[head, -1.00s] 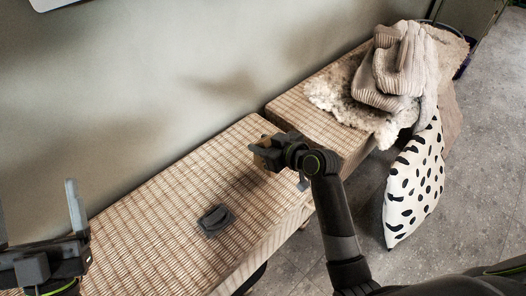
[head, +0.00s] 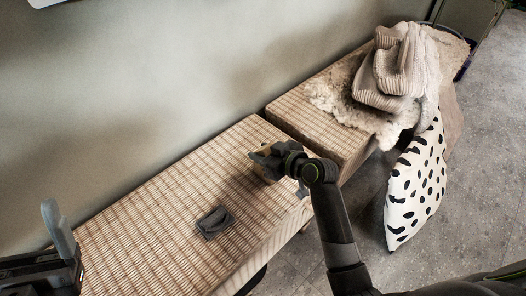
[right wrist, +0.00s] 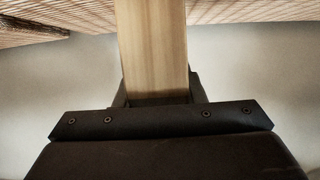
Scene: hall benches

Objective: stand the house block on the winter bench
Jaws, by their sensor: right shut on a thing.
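The house block (head: 262,173) is pale wood and mostly hidden by my right gripper in the head view. The right wrist view shows it as a plain wooden bar (right wrist: 152,50) between the jaws. My right gripper (head: 262,160) is shut on it, over the far right end of the nearer woven bench (head: 160,215). I cannot tell whether the block touches the weave. The winter bench appears to be the farther woven bench (head: 305,118), with a fleece and knits on it. My left gripper (head: 62,235) is at the lower left; one finger shows, at the edge of its body.
A dark grey folded item (head: 214,222) lies on the nearer bench. A pale fleece (head: 335,98) and folded ribbed knits (head: 385,80) cover the farther bench's right part. A spotted cushion (head: 415,190) leans at its front. A narrow gap separates the benches; the wall runs behind.

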